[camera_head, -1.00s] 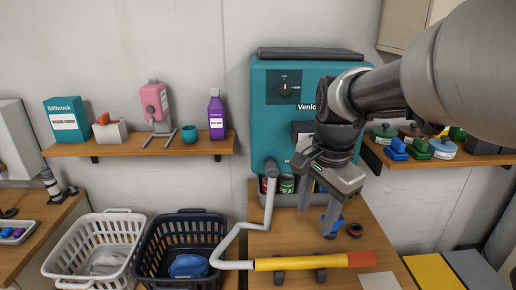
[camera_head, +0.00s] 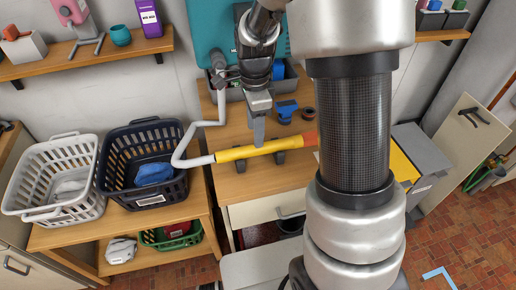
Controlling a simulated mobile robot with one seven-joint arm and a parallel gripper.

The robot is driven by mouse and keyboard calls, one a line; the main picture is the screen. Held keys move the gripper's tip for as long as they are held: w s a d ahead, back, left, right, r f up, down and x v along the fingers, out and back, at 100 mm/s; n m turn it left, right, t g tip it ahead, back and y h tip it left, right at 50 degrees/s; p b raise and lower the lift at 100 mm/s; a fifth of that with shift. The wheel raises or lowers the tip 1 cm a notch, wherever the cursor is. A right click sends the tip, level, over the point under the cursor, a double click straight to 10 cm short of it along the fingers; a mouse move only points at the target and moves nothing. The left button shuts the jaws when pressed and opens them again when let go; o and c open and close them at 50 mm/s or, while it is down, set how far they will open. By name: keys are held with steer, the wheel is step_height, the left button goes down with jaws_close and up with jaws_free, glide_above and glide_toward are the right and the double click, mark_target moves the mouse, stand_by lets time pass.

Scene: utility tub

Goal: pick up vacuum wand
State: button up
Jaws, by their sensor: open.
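The vacuum wand (camera_head: 247,150) is a yellow tube with an orange-red end at the right. It lies across dark cradles on the wooden counter. A grey hose (camera_head: 207,123) runs from its left end up to the teal vacuum unit (camera_head: 205,30) on the wall. My gripper (camera_head: 258,140) is open and points down at the middle of the wand. A finger appears right at the tube's far side; I cannot tell whether it touches. My own arm hides the area right of the wand.
A dark basket (camera_head: 143,190) with a blue cloth and a white basket (camera_head: 52,185) stand left of the wand. A blue item (camera_head: 286,110) and a dark roll (camera_head: 308,114) lie behind it. A shelf (camera_head: 85,57) is at upper left.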

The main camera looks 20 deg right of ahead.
steer(key=shift+s+d+f, duration=0.1)
steer(key=shift+d+f, duration=0.1)
steer(key=shift+f, duration=1.3)
steer(key=shift+s+d+f, duration=0.1)
steer(key=shift+d+f, duration=0.05)
steer(key=shift+f, duration=1.35)
steer(key=c, duration=1.1)
